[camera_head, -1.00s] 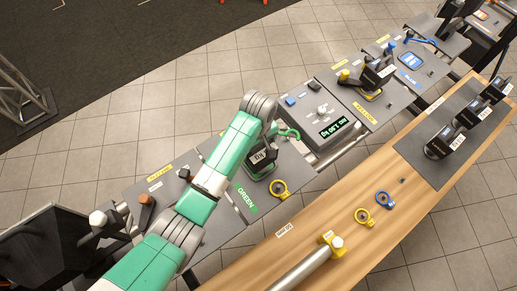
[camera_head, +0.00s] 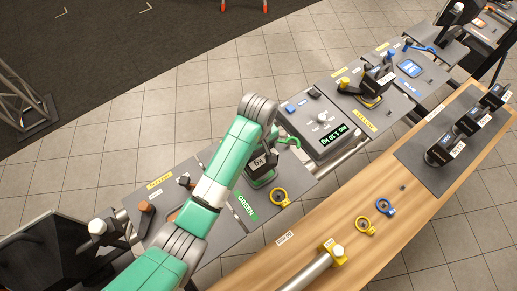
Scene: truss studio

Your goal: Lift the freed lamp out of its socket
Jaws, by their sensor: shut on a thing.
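A black lamp (camera_head: 262,164) with a white label stands at the green station (camera_head: 228,222), beside the green "GREEN" sign. My arm reaches up from the bottom left and bends down over this station. My gripper (camera_head: 267,142) is at the top of the lamp and is shut on it. The wrist covers most of the fingers. The lamp's foot and the socket below are largely hidden, so I cannot tell how far apart they are. A green curved lever (camera_head: 290,141) is just right of the lamp.
A yellow ring (camera_head: 280,197) lies in front of the lamp. A grey scale (camera_head: 322,128) with a lit display stands to the right. Beyond it is the yellow station with another black lamp (camera_head: 377,80). Several black lamps stand on the dark mat (camera_head: 425,150) on the wooden bench.

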